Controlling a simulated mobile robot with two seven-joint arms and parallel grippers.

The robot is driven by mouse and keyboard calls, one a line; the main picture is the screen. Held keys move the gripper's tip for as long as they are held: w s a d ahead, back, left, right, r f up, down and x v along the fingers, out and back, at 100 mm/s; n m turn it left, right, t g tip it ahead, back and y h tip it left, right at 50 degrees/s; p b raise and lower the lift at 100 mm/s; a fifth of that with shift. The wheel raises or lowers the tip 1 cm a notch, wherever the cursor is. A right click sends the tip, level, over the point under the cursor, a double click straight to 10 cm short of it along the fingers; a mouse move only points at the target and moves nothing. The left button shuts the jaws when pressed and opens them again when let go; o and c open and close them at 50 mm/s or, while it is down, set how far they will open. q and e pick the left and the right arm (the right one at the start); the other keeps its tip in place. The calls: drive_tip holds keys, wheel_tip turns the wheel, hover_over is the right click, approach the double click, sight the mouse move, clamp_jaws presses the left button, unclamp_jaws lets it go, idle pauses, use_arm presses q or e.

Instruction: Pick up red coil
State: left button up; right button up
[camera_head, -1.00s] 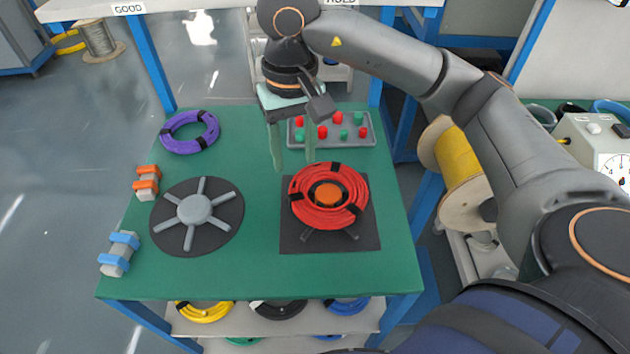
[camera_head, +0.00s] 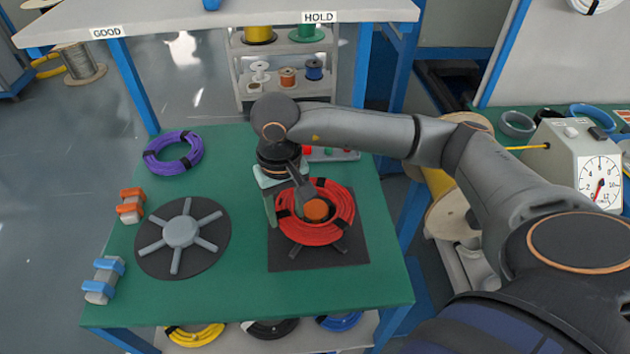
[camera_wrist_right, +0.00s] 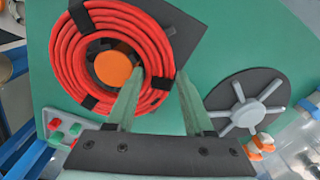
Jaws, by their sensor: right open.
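The red coil (camera_head: 309,236), bound with black ties, lies around an orange-capped hub (camera_head: 316,209) on a dark square mat (camera_head: 345,255). My right gripper (camera_head: 284,203) is open at the coil's left side, pointing down. One pale green finger shows left of the coil; the other is mostly hidden. In the right wrist view the coil (camera_wrist_right: 68,55) fills the upper left. The right gripper's fingertips (camera_wrist_right: 158,72) appear on either side of one stretch of the coil's ring. I cannot tell whether they touch it. My left gripper is out of view.
A grey spoked reel (camera_head: 181,232) on a dark disc stands left of the mat. A purple coil (camera_head: 174,158) lies at the back left. A tray with red and green buttons (camera_head: 335,154) sits behind the arm. The table's (camera_head: 250,305) front strip is clear.

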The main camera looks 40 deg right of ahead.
drive_tip(key=shift+f, duration=0.15)
clamp_jaws()
idle(0.4)
